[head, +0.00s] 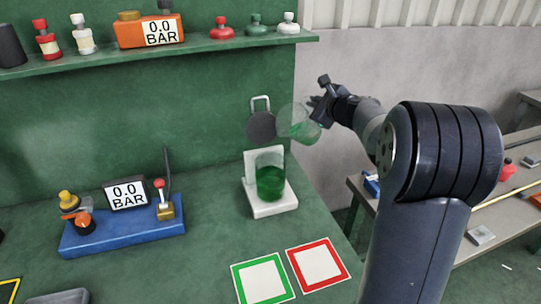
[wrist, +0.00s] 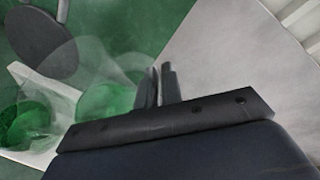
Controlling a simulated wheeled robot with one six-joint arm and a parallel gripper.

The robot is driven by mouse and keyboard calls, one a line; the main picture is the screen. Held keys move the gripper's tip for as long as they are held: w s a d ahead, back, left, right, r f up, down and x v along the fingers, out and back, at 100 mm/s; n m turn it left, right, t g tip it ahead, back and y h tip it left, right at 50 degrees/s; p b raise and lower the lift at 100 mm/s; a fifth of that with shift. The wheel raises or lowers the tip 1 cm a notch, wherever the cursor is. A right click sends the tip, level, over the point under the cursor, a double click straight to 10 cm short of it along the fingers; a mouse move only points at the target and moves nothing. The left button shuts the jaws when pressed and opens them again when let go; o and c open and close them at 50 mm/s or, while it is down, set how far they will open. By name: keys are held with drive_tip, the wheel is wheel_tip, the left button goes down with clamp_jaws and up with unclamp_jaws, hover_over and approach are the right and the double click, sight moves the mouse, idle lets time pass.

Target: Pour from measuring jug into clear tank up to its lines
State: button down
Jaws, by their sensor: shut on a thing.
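The clear tank (head: 270,177) stands upright on a white stand (head: 272,209) on the bench, with green liquid in its lower part. I cannot make out its lines. The measuring jug (head: 297,121) is clear, holds some green liquid, and is tilted in the air above and slightly right of the tank. My gripper (head: 326,100) is shut on the jug at its right side. In the wrist view the jug (wrist: 105,75) is beside the fingers (wrist: 160,85), with the tank (wrist: 30,118) beyond at the lower left. I cannot tell whether liquid is flowing.
A dark disc (head: 261,126) with a pale hook is behind the jug. A blue base (head: 122,231) with a gauge and levers sits left. A green-framed card (head: 262,280) and a red-framed card (head: 318,264) lie in front. A shelf (head: 150,52) runs above.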

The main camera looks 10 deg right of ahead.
drive_tip(key=shift+w+d+f+m+p, duration=0.15)
drive_tip(key=shift+d+f+m+p, duration=0.25)
drive_tip(key=shift+f, duration=0.25)
idle(1.4)
drive_tip(key=shift+w+d+f+p, duration=0.1)
drive_tip(key=shift+f+p, duration=0.05)
drive_tip(key=shift+p, duration=0.15)
drive_tip(key=w+d+f+m+g+y+p, duration=0.1)
drive_tip(key=d+f+m, duration=0.1)
drive_tip(key=f, duration=0.5)
drive_tip(key=w+d+f+m+g+y+p, duration=0.1)
drive_tip(key=w+d+f+m+y+p, duration=0.1)
drive_tip(key=f, duration=0.6)
drive_tip(key=shift+d+f+m+g, duration=0.3)
drive_tip(key=shift+d+m, duration=0.3)
drive_tip(key=shift+d, duration=0.15)
drive_tip(key=shift+r, duration=0.1)
